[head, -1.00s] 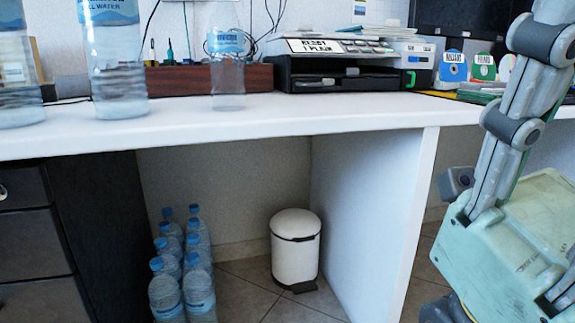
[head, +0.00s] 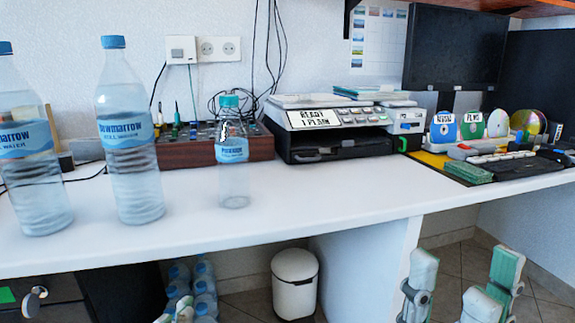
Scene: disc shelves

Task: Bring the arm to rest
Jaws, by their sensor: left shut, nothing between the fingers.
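My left gripper (head: 178,313) shows only as fingertips at the bottom edge, below the desk front and in front of the small bottles. Its fingers are close together and shut, with nothing seen between them. My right gripper (head: 463,283) is at the bottom right, with pale, grey-jointed fingers pointing up and spread apart, empty. Its palm and most of both arms are below the picture.
A white desk (head: 300,212) crosses the view, bearing large water bottles (head: 128,140), a smaller bottle (head: 232,160), a printer (head: 335,130) and disc holders (head: 470,125). Under it stand a white bin (head: 294,282), several small bottles (head: 204,285) and a side panel (head: 370,265).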

